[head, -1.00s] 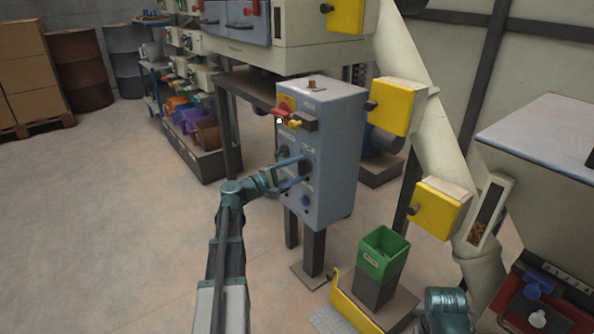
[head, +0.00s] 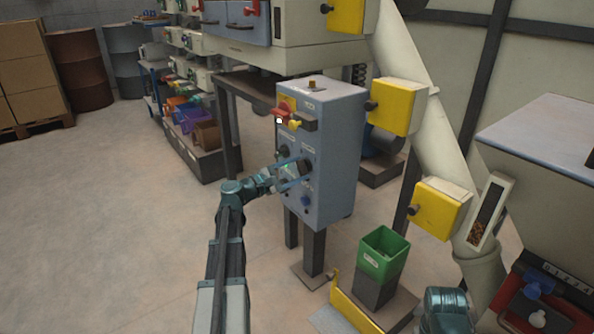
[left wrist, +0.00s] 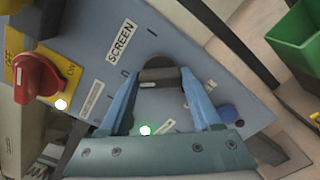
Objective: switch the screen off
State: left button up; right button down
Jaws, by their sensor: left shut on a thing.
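The grey-blue control box (head: 338,165) stands on dark legs in the middle of the head view. My left gripper (head: 302,168) is at its front face, shut on the dark screen knob (left wrist: 160,77). In the left wrist view the gripper (left wrist: 162,82) has a finger on each side of the knob. A white SCREEN label (left wrist: 121,41) sits beside the knob, with I and O marks near it. The fingers hide part of the knob in the head view. My right gripper is not in view.
A red switch (left wrist: 38,78) on a yellow OFF/ON plate is on the same panel. A green bin (head: 383,252) stands to the right.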

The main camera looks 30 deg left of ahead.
pick_arm(q)
jog(key=o, duration=1.4)
jog(key=shift+s, duration=0.1)
jog(key=v, duration=1.3)
jog(key=shift+s+a+f, duration=0.1)
jog(key=shift+s+a, duration=0.1)
jog(key=shift+s, duration=0.1)
